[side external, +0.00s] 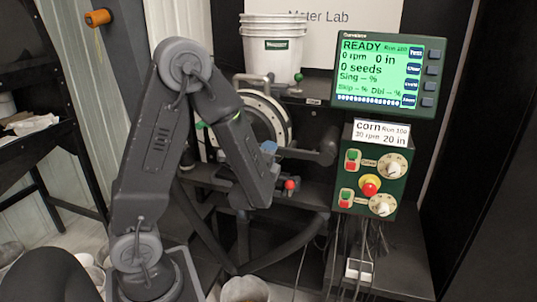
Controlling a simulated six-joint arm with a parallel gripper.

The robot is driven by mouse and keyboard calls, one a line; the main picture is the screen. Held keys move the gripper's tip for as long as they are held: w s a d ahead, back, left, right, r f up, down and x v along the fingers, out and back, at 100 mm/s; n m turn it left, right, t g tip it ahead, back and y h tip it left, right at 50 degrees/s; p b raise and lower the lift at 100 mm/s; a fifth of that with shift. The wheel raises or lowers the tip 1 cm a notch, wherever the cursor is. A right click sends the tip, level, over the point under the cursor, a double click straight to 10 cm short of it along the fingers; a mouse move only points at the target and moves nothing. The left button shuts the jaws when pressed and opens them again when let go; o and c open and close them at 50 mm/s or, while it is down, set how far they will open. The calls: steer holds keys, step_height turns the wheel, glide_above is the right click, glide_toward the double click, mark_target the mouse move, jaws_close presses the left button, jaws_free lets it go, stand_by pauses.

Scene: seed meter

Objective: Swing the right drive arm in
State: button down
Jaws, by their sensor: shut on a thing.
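The seed meter's round disc housing (265,118) stands on the dark stand, partly hidden behind my arm. The right drive arm (302,153) is a dark bar with a thick cylinder at its right end, just right of the disc and apart from its face as far as I can tell. My gripper (270,151) is at the left end of this bar, by a small blue part, and is shut on it. My forearm hides most of the gripper, so the fingertips are not clear.
A red-knobbed lever (289,185) sits below the drive arm. White buckets (273,48) stand above the disc. A green screen (380,72) reads READY, 0 rpm. A control box (370,180) with dials and a red stop button is at the right. A bucket (245,290) stands below.

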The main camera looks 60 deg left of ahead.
steer(key=c, duration=0.8)
jaws_free()
steer(key=shift+d, duration=0.1)
steer(key=v, duration=0.2)
steer(key=shift+s+d+f, duration=0.1)
steer(key=shift+s+d, duration=0.15)
steer(key=shift+d, duration=0.05)
step_height(320, 180, up, 6)
steer(key=shift+s+f, duration=0.1)
steer(key=shift+f, duration=0.1)
steer(key=shift+r, duration=0.8)
